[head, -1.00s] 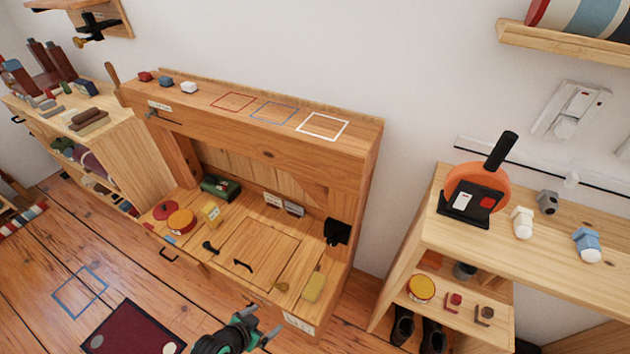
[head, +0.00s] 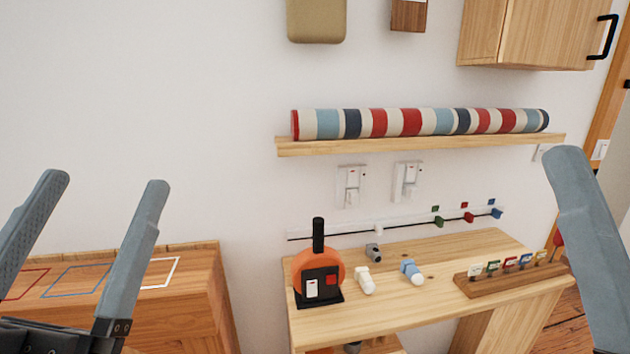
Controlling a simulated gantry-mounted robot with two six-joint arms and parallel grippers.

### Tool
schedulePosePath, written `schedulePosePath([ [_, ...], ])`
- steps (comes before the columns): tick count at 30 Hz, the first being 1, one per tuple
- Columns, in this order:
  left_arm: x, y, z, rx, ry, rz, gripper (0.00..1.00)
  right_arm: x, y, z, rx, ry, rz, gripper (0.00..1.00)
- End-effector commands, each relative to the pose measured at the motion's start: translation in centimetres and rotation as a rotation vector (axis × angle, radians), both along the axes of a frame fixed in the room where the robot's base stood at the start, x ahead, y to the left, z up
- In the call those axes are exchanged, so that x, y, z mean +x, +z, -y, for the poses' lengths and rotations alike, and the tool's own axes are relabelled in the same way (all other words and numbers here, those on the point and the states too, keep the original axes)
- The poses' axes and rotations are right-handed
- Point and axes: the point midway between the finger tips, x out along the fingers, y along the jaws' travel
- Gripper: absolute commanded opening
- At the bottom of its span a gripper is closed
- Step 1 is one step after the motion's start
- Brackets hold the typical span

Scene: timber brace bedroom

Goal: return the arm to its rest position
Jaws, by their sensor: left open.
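My left gripper (head: 106,180) is in the lower left of the head view, close to the camera. Its two grey fingers point up and stand well apart, with nothing between them. It shows in front of the wall and the wooden cabinet top (head: 190,262). One grey finger (head: 592,245) at the right edge appears to belong to my right gripper. Its other finger is out of the picture, so its opening cannot be told.
A wooden bench (head: 440,250) holds an orange disc device (head: 318,272), small white and blue fittings and a peg rack (head: 510,277). Above it, a wall shelf (head: 420,144) bears a striped roll (head: 410,123). A cupboard (head: 535,35) hangs upper right. The wall at upper left is bare.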

Motion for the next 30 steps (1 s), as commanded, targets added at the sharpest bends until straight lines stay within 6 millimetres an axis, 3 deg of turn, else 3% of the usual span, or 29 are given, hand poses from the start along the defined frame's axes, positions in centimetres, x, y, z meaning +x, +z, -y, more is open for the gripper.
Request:
schedulePosePath([
  [1,-2.7,2.7,-0.1,-0.022,-0.010,0.091,1.00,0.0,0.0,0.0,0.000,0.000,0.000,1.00],
  [3,-5.6,5.1,-0.6,-0.106,-0.070,0.168,1.00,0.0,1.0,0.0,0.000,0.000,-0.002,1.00],
  [4,-5.2,8.0,-0.6,-0.099,-0.064,0.158,1.00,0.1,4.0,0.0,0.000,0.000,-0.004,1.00],
  [6,-5.0,11.1,-0.6,-0.096,-0.062,0.153,1.00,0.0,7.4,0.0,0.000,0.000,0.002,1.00],
  [21,-4.9,34.7,-0.6,-0.094,-0.059,0.147,1.00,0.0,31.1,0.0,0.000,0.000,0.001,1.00],
  [25,-4.8,37.9,-0.6,-0.094,-0.058,0.146,1.00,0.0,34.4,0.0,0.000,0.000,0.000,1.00],
  [30,-4.8,38.7,-0.6,-0.094,-0.058,0.146,1.00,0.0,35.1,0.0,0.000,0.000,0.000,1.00],
])
